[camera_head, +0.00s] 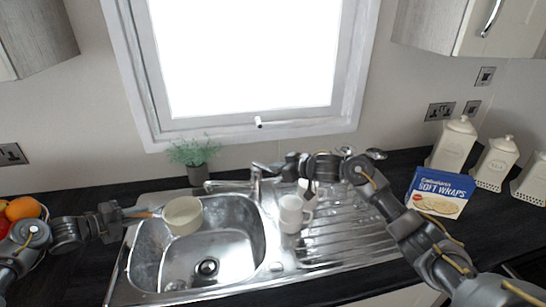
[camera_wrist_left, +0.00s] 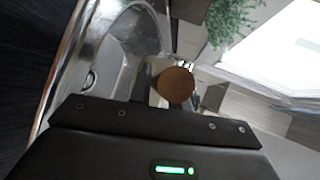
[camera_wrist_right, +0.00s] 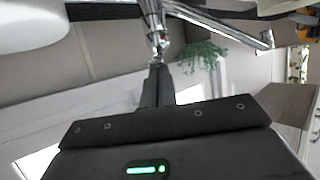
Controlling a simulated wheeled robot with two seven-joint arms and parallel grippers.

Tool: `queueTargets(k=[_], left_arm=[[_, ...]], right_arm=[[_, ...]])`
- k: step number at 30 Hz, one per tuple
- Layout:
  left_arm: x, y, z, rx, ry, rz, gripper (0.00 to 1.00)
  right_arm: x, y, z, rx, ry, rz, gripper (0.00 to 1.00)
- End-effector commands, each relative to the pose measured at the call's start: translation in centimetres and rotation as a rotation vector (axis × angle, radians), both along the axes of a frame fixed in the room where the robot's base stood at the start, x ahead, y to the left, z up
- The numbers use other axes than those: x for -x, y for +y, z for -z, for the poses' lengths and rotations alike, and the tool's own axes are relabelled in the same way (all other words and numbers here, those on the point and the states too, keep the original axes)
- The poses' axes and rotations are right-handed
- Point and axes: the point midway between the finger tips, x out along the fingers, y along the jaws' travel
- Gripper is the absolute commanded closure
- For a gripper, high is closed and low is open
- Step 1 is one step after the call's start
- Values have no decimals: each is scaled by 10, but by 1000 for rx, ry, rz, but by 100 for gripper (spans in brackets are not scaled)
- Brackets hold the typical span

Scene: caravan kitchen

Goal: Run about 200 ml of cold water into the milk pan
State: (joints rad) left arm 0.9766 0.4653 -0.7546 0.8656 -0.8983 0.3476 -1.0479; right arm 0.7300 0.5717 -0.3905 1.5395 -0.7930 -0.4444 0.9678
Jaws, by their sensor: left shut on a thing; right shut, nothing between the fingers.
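The cream milk pan (camera_head: 183,217) is over the left part of the sink bowl, its open top facing up. My left gripper (camera_head: 137,214) is shut on its wooden handle, whose round brown end (camera_wrist_left: 176,85) shows in the left wrist view. The chrome tap (camera_head: 257,188) stands behind the bowl, its spout reaching left towards the pan's back right. I see no water stream, and the pan's inside is too small to judge. My right gripper (camera_head: 278,168) is shut and empty beside the tap top. In the right wrist view its fingertips are close to the tap (camera_wrist_right: 156,28); contact is unclear.
White mugs (camera_head: 291,214) stand on the drainer right of the bowl, below my right forearm. A potted plant (camera_head: 197,165) stands behind the sink. A soft wraps box (camera_head: 440,192) and cream canisters (camera_head: 453,145) are at the right. A fruit bowl (camera_head: 42,216) is at far left.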

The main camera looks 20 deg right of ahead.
Motion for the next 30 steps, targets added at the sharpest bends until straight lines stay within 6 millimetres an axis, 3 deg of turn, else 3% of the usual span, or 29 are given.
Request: queueTargets(k=[13,20,30], left_arm=[[-1,0,-2,3,-3,0,100],[0,0,-2,3,-3,-1,100],[0,0,-2,3,-3,-1,100]], right_arm=[[0,0,-1,3,4,-1,100],[-3,2,-39,2,-6,-1,100],[56,-33,-62,5,-2,0,100]])
